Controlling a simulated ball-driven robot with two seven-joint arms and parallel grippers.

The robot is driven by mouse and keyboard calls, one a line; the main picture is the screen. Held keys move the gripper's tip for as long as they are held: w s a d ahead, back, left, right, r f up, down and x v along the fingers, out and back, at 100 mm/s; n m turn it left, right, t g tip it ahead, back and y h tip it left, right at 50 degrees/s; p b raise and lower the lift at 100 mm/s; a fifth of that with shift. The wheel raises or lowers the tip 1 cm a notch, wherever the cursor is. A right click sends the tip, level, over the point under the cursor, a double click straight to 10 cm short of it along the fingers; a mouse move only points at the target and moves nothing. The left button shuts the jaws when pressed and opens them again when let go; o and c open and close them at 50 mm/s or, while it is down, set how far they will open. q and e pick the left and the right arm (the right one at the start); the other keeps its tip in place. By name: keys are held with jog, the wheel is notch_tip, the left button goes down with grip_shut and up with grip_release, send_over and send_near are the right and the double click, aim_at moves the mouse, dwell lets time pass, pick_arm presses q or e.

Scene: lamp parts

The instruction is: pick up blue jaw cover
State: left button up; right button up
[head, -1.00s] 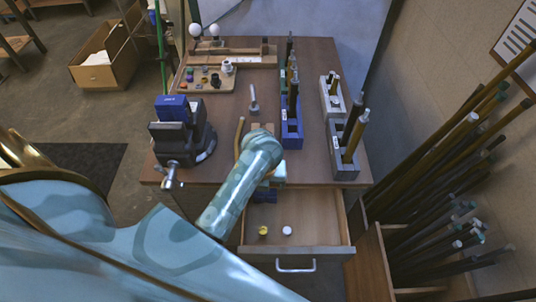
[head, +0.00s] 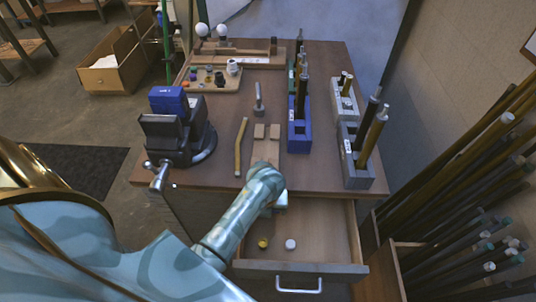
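My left arm reaches in from the lower left, and its gripper (head: 279,203) points down over the open drawer (head: 325,222), near the table's front edge. The wrist hides most of the gripper, so I cannot see the fingers' opening. A dark blue piece, probably the blue jaw cover, lies at the back of the drawer around the gripper; it is almost wholly hidden now, and I cannot tell if the fingers touch it. The vise (head: 180,138) stands at the table's left, with a blue block (head: 168,99) on its back. My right gripper is not in view.
The drawer also holds a yellow round piece (head: 263,243) and a white round piece (head: 291,244). A blue holder (head: 299,135) and grey holders (head: 357,172) with upright tubes stand on the table's right. A tan strip (head: 241,147) and wooden blocks (head: 267,131) lie mid-table.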

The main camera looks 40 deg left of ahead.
pick_arm(q)
jog(key=shift+r, duration=0.15)
jog(key=shift+c, duration=0.3)
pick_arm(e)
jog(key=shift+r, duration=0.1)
pick_arm(q)
grip_shut()
jog(key=shift+o, duration=0.3)
grip_release()
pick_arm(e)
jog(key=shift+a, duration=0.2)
pick_arm(q)
notch_tip(320, 180, up, 16)
jog(key=s+d+p, duration=0.1)
jog(key=s+p, duration=0.1)
jog(key=p, duration=0.7)
jog(key=shift+s+p, duration=0.15)
jog(key=shift+p, duration=0.2)
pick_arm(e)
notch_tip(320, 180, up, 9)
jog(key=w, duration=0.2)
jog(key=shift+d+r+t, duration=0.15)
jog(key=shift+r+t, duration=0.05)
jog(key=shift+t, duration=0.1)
